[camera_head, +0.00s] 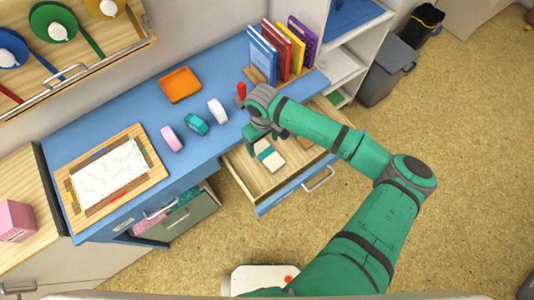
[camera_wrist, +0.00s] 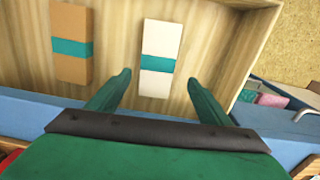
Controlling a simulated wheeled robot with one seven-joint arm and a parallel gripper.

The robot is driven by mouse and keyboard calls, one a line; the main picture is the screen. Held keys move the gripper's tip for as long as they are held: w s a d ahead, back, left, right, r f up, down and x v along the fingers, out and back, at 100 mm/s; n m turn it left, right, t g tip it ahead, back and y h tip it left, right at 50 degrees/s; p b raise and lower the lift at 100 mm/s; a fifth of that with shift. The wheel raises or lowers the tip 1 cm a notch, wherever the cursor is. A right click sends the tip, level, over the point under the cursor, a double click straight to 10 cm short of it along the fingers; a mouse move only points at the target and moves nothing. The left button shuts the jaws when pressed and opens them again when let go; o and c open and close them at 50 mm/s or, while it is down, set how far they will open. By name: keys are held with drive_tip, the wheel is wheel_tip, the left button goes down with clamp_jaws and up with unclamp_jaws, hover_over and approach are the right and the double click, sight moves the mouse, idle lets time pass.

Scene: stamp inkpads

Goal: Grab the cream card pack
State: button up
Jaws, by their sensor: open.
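The cream card pack (camera_wrist: 160,42) has a teal band around its middle. It lies flat on the wooden floor of an open drawer (camera_wrist: 120,20), and it also shows in the head view (camera_head: 274,163). My gripper (camera_wrist: 158,80) is open and empty, with its fingertips on either side of the pack's near end in the wrist view. I cannot tell how far above the pack they are. In the head view my gripper (camera_head: 261,141) is over the drawer and hides part of it.
A tan pack with a teal band (camera_wrist: 72,20) lies left of the cream one in the wrist view. The drawer has a blue front (camera_head: 292,190). Tape rolls, an orange tray (camera_head: 180,84) and books (camera_head: 283,48) stand on the blue desk. Another open drawer (camera_head: 180,220) is at lower left.

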sight(267, 153)
drive_tip(key=shift+s+d+f, duration=0.1)
drive_tip(key=shift+d+f, duration=0.1)
drive_tip(key=shift+f, duration=0.85)
drive_tip(key=shift+s+d+f, duration=0.1)
drive_tip(key=shift+d+f, duration=0.15)
drive_tip(key=shift+f, duration=0.75)
drive_tip(key=shift+s+d+f, duration=0.1)
drive_tip(key=shift+d+f, duration=0.1)
drive_tip(key=shift+f, duration=0.85)
drive_tip(key=c, duration=1.3)
